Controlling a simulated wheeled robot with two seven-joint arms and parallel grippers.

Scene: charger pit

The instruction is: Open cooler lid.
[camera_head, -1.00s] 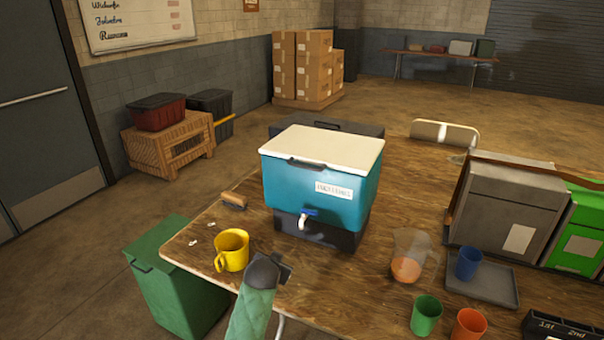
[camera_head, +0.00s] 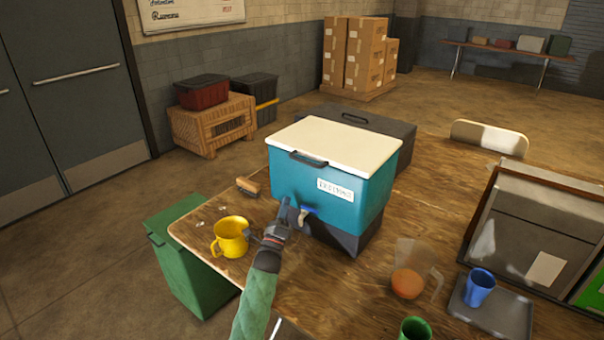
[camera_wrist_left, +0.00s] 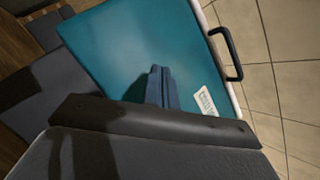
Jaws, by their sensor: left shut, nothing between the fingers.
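The teal cooler (camera_head: 300,190) with a white lid (camera_head: 335,143) stands on the wooden table, and its lid is down. A dark handle (camera_head: 308,159) sits at the lid's front edge, and it also shows in the left wrist view (camera_wrist_left: 232,52). My left gripper (camera_head: 286,206) is shut and empty, in front of the cooler's lower left front, beside the blue-handled spigot (camera_head: 306,213) and below the handle. In the left wrist view its fingers (camera_wrist_left: 158,75) point at the teal front (camera_wrist_left: 125,50); I cannot tell whether they touch it. My right gripper is not in view.
A yellow mug (camera_head: 231,238) stands left of my left arm. A brush (camera_head: 248,186) lies near the table's left edge. A clear pitcher (camera_head: 412,268) and a blue cup (camera_head: 480,286) stand to the right. A dark case (camera_head: 385,128) is behind the cooler.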

